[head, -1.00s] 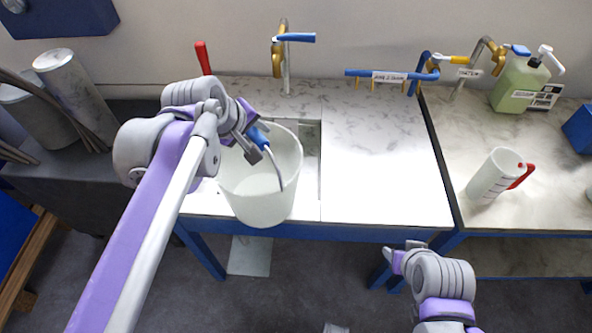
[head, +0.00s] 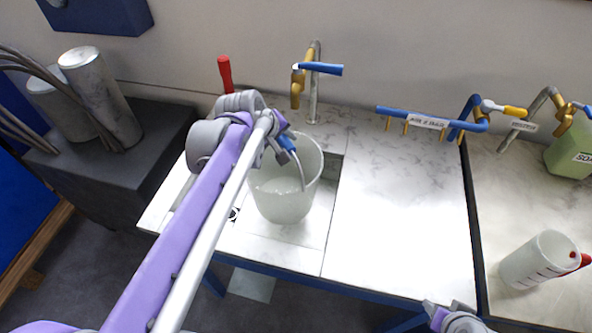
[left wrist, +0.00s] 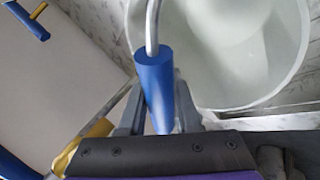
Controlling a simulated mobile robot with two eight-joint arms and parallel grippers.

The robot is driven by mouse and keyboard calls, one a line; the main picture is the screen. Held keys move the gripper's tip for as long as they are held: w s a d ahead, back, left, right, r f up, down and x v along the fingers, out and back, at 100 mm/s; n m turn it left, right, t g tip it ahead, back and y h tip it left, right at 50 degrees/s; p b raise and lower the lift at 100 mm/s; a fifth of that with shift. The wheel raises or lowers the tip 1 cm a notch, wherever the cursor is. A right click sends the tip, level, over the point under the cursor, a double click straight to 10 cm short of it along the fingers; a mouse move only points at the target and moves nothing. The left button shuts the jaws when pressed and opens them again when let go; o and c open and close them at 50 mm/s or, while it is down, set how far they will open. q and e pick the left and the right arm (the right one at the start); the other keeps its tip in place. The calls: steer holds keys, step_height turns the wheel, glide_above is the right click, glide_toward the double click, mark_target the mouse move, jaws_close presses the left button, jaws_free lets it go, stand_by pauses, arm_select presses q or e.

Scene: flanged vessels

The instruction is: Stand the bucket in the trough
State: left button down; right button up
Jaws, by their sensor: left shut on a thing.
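The white bucket (head: 283,200) is in the head view at the trough, roughly upright. Its lower part is within the trough's outline; I cannot tell whether its base touches the floor. The trough (head: 328,185) is the sunken basin at the left of the marble-topped bench, largely hidden by the bucket and my arm. My left gripper (head: 284,150) is shut on the bucket's blue handle grip (left wrist: 154,85), above the rim. The left wrist view looks into the open bucket (left wrist: 235,55). My right gripper (head: 440,316) is at the bottom edge, partly cut off, away from the bucket.
A tap with a blue lever (head: 318,69) and a red handle (head: 225,73) stand behind the trough. A blue pipe rack (head: 425,121) is further right. Metal cylinders (head: 100,95) stand at left. The bench's middle is clear.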

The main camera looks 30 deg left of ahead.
arm_select(q)
steer(key=shift+s+f+x, duration=0.15)
steer(key=shift+s+x, duration=0.05)
steer(key=shift+x, duration=1.35)
steer(key=shift+s+f+x, duration=0.15)
steer(key=shift+s+x, duration=0.1)
steer(key=shift+x, duration=1.35)
steer(key=shift+s+f+x, duration=0.15)
steer(key=shift+s+x, duration=0.05)
steer(key=shift+x, duration=1.35)
steer(key=shift+f, duration=0.6)
steer(key=shift+f, duration=0.2)
steer(key=c, duration=0.6)
jaws_free()
steer(key=shift+r, duration=0.15)
